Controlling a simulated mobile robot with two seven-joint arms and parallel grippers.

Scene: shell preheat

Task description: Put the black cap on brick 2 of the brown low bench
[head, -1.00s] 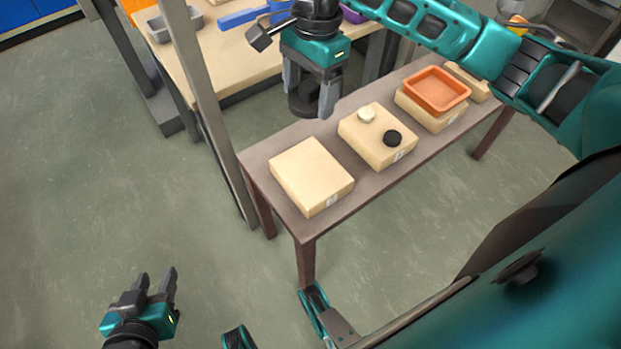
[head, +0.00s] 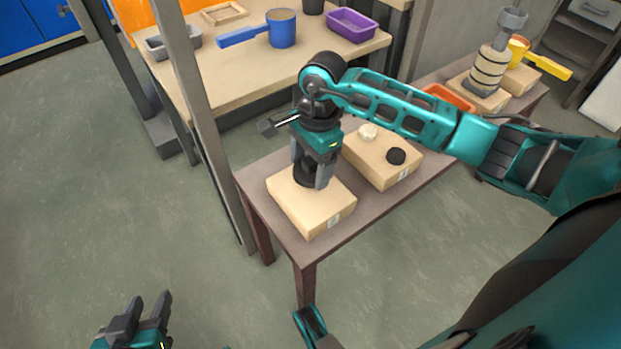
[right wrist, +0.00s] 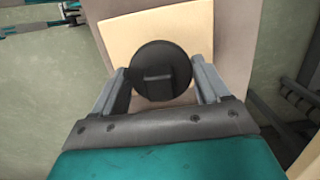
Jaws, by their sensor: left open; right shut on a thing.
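The black cap (head: 306,172), a round disc with a raised grip, is between the fingers of my right gripper (head: 314,178). It also shows in the right wrist view (right wrist: 160,70). The cap is over the nearest tan brick (head: 296,212) on the brown low bench (head: 365,212); I cannot tell whether it touches the top. That brick's front label is too small to read. My left gripper (head: 142,310) is open and empty over the floor at the lower left.
Farther along are an orange tray (head: 448,96) and a ringed stack (head: 488,70). A grey post (head: 205,110) stands close left of the bench.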

